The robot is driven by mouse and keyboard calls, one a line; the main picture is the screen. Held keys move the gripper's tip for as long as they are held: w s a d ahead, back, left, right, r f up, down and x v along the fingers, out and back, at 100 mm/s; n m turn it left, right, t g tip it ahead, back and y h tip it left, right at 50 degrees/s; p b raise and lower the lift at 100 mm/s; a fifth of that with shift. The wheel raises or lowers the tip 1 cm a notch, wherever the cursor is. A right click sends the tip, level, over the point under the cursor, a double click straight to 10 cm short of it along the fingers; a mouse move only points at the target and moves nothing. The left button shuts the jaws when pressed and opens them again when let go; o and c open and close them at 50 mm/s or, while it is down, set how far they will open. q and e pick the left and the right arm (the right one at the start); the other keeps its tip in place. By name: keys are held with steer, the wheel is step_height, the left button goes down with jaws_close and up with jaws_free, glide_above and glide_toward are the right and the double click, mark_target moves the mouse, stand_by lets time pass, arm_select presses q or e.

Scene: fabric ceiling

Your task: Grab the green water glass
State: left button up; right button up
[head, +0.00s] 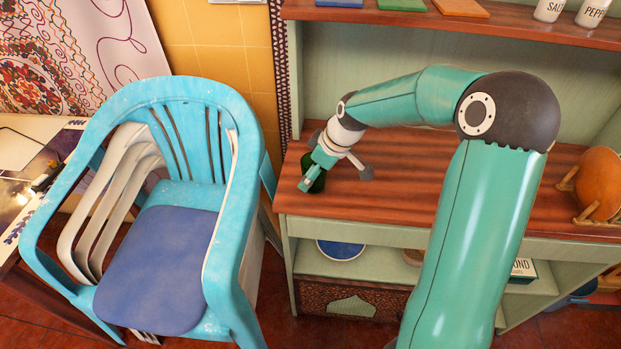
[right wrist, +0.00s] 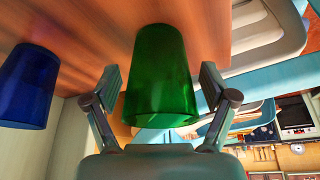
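The green water glass (right wrist: 160,75) stands between the two fingers of my right gripper (right wrist: 163,88) in the right wrist view. The fingers are open, with a gap showing on each side of the glass. In the head view my right gripper (head: 313,174) is low at the left end of the wooden shelf top, and only a dark green part of the glass (head: 318,184) shows behind it. My left gripper is in neither view.
A blue glass (right wrist: 28,85) stands left of the green one in the right wrist view. A turquoise chair (head: 163,195) stands close to the left end of the wooden shelf top (head: 400,206). An orange rounded object (head: 600,184) sits at the right.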

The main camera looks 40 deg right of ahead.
steer(key=c, duration=1.1)
steer(key=shift+r, duration=0.15)
